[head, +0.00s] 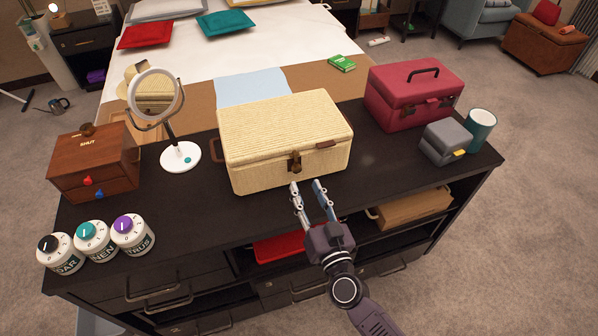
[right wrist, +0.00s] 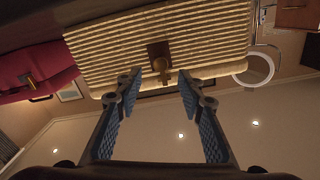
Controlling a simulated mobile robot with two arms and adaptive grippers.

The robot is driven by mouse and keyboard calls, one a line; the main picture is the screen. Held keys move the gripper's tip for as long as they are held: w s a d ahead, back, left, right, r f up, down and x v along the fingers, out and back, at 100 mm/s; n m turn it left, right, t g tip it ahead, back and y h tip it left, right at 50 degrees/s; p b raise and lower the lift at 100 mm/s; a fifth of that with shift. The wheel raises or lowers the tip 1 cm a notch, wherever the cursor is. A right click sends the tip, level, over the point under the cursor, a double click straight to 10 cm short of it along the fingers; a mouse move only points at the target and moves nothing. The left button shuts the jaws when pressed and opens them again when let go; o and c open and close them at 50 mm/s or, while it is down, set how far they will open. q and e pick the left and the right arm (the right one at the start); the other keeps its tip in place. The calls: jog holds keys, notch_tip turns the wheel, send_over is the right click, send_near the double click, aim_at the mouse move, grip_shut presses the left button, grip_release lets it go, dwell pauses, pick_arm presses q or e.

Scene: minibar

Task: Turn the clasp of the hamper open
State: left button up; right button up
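The hamper (head: 285,130) is a pale woven box with a closed lid, standing on the dark cabinet top. Its brown clasp (head: 295,163) is at the middle of the front face. In the right wrist view the clasp (right wrist: 160,62) shows close ahead, just beyond the fingertips, and the hamper's ribbed front (right wrist: 210,40) fills the top. My right gripper (head: 308,186) is open and empty in front of the clasp, with a finger to either side of it in the wrist view (right wrist: 157,82). No contact with the clasp is visible. My left gripper is out of view.
On the cabinet top (head: 375,172), a round mirror (head: 181,157) and wooden box (head: 92,165) stand left of the hamper. Several dial-topped jars (head: 95,243) stand at front left. A red case (head: 413,95), grey box (head: 446,142) and teal cup (head: 481,130) stand right.

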aim_at(298, 170)
jog(key=x, duration=0.6)
jog(key=shift+w, duration=0.25)
grip_shut()
